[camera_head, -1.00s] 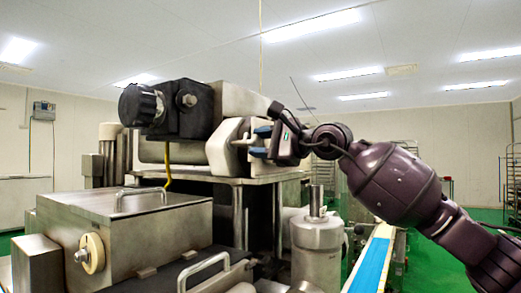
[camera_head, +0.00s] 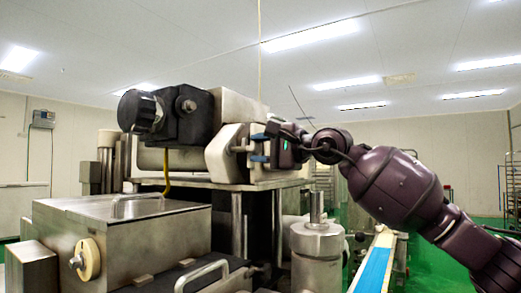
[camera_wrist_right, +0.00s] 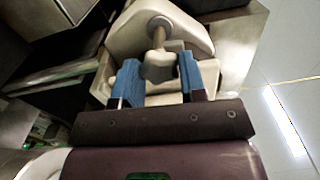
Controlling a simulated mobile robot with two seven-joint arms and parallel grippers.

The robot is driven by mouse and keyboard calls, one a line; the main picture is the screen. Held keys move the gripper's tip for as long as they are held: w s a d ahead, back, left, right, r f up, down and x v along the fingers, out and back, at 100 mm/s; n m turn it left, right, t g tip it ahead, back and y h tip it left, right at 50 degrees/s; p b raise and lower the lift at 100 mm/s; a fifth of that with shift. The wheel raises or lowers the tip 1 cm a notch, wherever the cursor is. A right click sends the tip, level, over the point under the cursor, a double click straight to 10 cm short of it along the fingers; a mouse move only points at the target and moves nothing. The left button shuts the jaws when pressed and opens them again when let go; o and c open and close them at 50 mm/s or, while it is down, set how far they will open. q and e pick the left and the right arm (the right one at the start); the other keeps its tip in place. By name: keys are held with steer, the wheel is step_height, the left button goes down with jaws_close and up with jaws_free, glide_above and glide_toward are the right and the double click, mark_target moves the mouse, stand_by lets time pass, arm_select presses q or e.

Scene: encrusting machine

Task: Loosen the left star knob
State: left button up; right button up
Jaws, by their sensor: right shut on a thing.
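My right gripper (camera_head: 258,148) comes in from the right. Its blue fingers (camera_wrist_right: 160,75) are on both sides of the grey grip piece and shut on it. Whether this is the left knob of a pair I cannot tell. My left gripper is not in view.
A black ridged knob (camera_head: 138,111) is at the left of the machine head. A steel box (camera_head: 130,235) with a cream round knob (camera_head: 88,259) stands lower left. A steel cylinder (camera_head: 317,255) and a blue conveyor belt (camera_head: 373,270) lie below my right arm.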

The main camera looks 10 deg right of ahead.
steer(key=o, duration=0.9)
steer(key=b+v, duration=0.1)
steer(key=v, duration=0.9)
steer(key=shift+s+d, duration=0.25)
steer(key=shift+s, duration=0.05)
